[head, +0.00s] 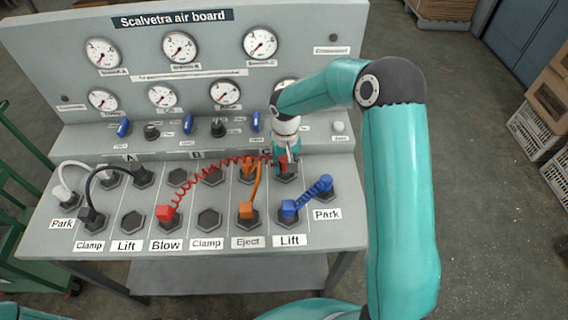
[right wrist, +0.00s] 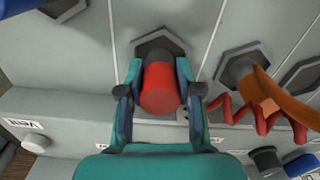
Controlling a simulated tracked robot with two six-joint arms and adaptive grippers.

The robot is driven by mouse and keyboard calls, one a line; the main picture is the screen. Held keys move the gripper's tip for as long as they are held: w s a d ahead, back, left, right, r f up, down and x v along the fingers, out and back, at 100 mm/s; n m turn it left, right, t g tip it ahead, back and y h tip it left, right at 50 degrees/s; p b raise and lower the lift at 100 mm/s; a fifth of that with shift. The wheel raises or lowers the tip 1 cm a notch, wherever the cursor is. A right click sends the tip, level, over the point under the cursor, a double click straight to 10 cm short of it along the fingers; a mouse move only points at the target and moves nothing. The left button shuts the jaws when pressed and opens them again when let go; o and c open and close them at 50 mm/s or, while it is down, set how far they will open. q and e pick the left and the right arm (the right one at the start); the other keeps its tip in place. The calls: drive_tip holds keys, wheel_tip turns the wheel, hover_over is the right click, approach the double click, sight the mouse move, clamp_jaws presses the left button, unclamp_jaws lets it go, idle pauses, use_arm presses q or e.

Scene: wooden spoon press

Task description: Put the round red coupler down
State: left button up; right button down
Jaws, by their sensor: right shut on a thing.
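The round red coupler (right wrist: 160,92) is between the two fingers of my right gripper (right wrist: 160,70), which is shut on it. Its dark end meets or hovers just over a grey hexagonal port (right wrist: 158,42); I cannot tell whether it is seated. In the head view my right gripper (head: 286,166) is at the upper port of column C, above the Lift label, and mostly covers the coupler (head: 283,160). My left gripper is not in view.
An orange hose (head: 258,185) stands just left of my right gripper. A blue coiled hose (head: 312,195) is close on its right. Black (head: 105,172) and white (head: 68,170) hoses are at the left. The Lift port (head: 131,221) and Clamp port (head: 209,218) are empty.

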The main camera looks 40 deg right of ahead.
sight(285, 159)
drive_tip(key=c, duration=0.8)
unclamp_jaws()
drive_tip(key=shift+o, duration=0.2)
wheel_tip(285, 159, up, 12)
drive_tip(key=shift+r+b, duration=0.1)
drive_tip(key=shift+b, duration=0.4)
